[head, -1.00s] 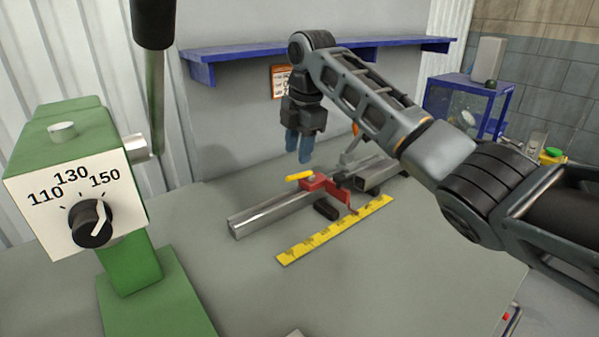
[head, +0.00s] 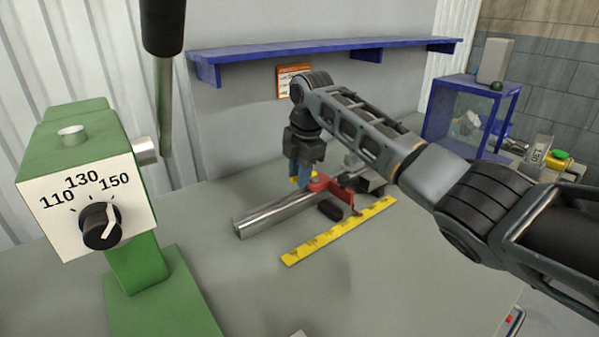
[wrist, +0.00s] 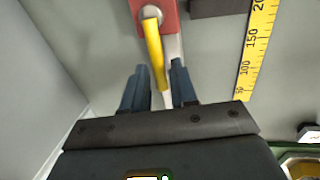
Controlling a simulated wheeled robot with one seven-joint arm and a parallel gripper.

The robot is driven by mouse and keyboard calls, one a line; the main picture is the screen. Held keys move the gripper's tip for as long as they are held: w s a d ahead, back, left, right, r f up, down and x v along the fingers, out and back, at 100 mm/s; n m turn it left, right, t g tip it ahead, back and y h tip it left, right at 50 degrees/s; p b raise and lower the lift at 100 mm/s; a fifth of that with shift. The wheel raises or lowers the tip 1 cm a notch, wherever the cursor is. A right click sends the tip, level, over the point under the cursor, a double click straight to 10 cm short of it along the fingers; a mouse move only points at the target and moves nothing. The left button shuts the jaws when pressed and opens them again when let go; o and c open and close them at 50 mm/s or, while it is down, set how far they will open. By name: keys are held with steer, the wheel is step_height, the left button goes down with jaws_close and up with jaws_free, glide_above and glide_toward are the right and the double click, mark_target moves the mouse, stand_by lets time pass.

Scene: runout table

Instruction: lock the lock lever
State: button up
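The lock lever (wrist: 154,50) is yellow and pivots on a round pin on the red stop block (wrist: 168,12). In the wrist view its free end reaches down between the two blue fingers of my gripper (wrist: 157,85). The fingers are apart, with a gap on each side of the lever. In the head view my gripper (head: 300,178) is low over the rail, at the left end of the red block (head: 328,184). Only a bit of the yellow lever (head: 293,182) shows there, mostly hidden by the fingers.
A metal rail (head: 265,217) runs under the red block. A yellow ruler (head: 338,231) lies in front of it, with a dark block (head: 330,210) between. A green machine with a dial (head: 100,226) stands at the left.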

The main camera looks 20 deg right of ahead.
jaws_close()
